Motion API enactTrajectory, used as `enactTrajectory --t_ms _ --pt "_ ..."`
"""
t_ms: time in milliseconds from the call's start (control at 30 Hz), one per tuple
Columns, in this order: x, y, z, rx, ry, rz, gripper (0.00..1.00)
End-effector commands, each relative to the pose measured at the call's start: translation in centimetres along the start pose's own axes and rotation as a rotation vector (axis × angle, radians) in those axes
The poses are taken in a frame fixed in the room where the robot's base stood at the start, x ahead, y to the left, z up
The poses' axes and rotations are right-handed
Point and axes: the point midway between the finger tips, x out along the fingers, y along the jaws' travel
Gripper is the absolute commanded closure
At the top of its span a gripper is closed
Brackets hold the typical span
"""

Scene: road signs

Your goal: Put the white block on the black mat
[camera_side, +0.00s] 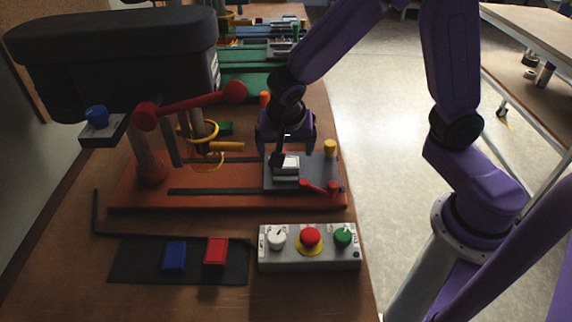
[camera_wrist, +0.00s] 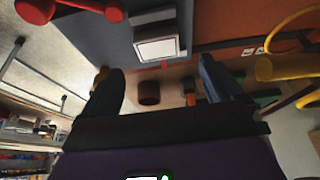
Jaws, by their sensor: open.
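The white block (camera_side: 291,163) sits on the grey plate (camera_side: 266,181) at the right of the orange base. It also shows in the wrist view (camera_wrist: 157,48), ahead of the fingertips and roughly midway between them. My gripper (camera_side: 284,156) is open and points down at the block; its dark finger covers part of the block's left side in the side view. In the wrist view my two fingers (camera_wrist: 162,68) are apart with nothing held. The black mat (camera_side: 125,264) lies at the front left of the table, with a blue block (camera_side: 174,255) and a red block (camera_side: 215,251) on it.
A button box (camera_side: 308,262) stands right of the mat. A red lever (camera_side: 318,187) and yellow knob (camera_side: 330,147) flank the grey plate. A yellow ring (camera_side: 205,131), a red-ended arm and a large black machine (camera_side: 115,50) rise at the left.

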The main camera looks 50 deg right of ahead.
Motion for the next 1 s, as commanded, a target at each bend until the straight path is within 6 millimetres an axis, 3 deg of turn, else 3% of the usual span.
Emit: enactTrajectory --t_ms 400,733,767,933,1000 --pt "4.6 0.2 0.8 0.000 0.000 0.003 0.06" --pt "5.2 0.2 0.8 0.000 0.000 0.000 0.06" --pt "5.2 0.2 0.8 0.000 0.000 0.000 0.10" --pt "5.2 0.2 0.8 0.000 0.000 0.000 0.65" --pt "5.1 0.2 0.8 0.000 0.000 0.000 0.77"
